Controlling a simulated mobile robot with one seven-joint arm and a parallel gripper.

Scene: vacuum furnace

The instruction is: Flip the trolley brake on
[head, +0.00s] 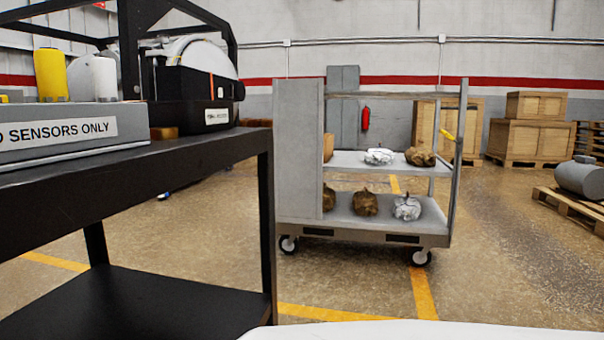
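The grey trolley (297,150) stands in the middle of the head view, beyond the black table, on black caster wheels. A small yellow lever (447,135) is on its right end post, tilted down to the right; I cannot tell whether it is the brake or which setting it is in. Two casters show at the near side, the left one (289,244) and the right one (420,257). No brake pedal can be made out on them. My gripper is not in view.
A black table (150,165) fills the left foreground, with a grey sensor box (60,135) on it. Wrapped bundles (366,203) sit on the trolley shelves. Wooden crates (525,140) and a palletised tank (583,178) stand at the right. Floor right of the trolley is open.

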